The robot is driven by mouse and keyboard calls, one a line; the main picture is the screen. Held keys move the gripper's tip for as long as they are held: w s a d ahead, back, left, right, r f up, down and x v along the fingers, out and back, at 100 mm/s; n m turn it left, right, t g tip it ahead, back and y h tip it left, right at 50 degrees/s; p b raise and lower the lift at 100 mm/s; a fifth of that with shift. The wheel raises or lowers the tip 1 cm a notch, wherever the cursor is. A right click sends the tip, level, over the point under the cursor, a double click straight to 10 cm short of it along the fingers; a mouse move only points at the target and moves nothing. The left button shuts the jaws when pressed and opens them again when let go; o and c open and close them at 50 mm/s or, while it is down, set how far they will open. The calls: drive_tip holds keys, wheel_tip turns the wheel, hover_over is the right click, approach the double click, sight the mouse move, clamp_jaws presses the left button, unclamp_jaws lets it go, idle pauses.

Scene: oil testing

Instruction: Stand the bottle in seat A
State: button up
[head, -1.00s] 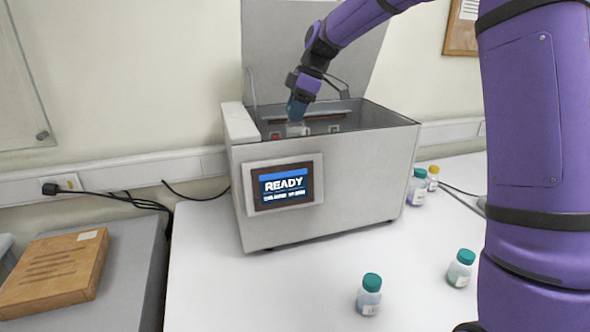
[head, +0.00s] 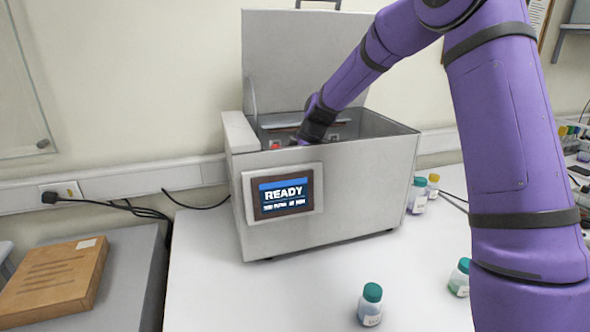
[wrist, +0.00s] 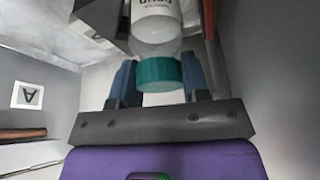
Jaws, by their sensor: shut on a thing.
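The bottle (wrist: 157,40) has a clear body, a white label with dark print and a teal cap (wrist: 157,72). My gripper (wrist: 156,78) is shut on it around the cap end, with a blue finger on each side. A white tag marked A (wrist: 28,95) shows upside down at the left of the wrist view, on the machine's inner wall. In the head view my arm reaches into the open-topped machine (head: 350,200). Its front wall hides my fingers and the bottle there. The bottle's far end and the floor of seat A cannot be seen clearly.
The machine's lid (head: 295,60) stands open behind the tank, and its screen (head: 283,194) reads READY. Teal-capped bottles stand on the bench at front (head: 370,305) and right (head: 459,278). Another teal-capped bottle (head: 417,196) and a yellow-capped one (head: 433,186) stand beside the machine.

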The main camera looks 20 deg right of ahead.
drive_tip(key=shift+f, duration=0.1)
drive_tip(key=o, duration=1)
drive_tip(key=shift+o, duration=0.2)
drive_tip(key=v, duration=1.2)
drive_tip(key=shift+s+a, duration=0.1)
